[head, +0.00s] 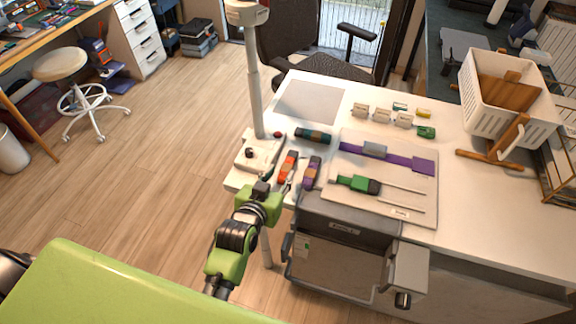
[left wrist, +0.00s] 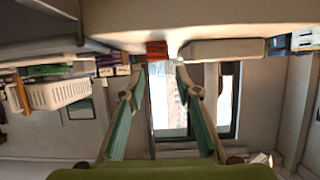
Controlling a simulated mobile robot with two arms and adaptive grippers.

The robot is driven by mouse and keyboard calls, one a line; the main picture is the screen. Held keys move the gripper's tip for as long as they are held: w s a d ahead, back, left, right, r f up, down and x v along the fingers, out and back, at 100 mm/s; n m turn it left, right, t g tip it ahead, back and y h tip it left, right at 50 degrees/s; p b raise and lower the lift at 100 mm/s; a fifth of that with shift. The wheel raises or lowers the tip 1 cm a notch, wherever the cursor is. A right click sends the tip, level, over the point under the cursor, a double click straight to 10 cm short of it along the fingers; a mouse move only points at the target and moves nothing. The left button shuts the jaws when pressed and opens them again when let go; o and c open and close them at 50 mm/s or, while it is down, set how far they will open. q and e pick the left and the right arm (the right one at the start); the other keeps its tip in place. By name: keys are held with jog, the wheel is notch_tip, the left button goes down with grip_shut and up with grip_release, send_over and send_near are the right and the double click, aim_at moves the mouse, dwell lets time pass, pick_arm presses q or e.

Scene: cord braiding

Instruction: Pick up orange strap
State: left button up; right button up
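The orange strap (head: 289,166), a short bundle with a dark band, lies near the left edge of the white table in the head view. In the left wrist view an orange-red piece (left wrist: 157,48) shows ahead, between the fingertips. My left gripper (head: 278,181) is at the table's left edge, just on the near side of the strap. Its teal-padded fingers (left wrist: 176,75) are spread with nothing between them in the left wrist view. Contact with the strap does not show. My right gripper is not in view.
A purple strap bundle (head: 312,172) lies close to the right of the orange one. A teal bundle (head: 314,135) lies beyond. A white post base (head: 258,152) stands to the left. A board (head: 400,210) with tools and a grey box (head: 340,262) are to the right.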

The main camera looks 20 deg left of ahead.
aim_at(287, 166)
pick_arm(q)
jog(key=shift+f+p+x, duration=0.15)
jog(key=shift+x, duration=1.4)
jog(key=shift+f+p+x, duration=0.15)
jog(key=shift+x, duration=1.4)
jog(key=shift+s, duration=0.15)
jog(key=shift+d, duration=0.1)
jog(key=shift+c, duration=0.5)
grip_shut()
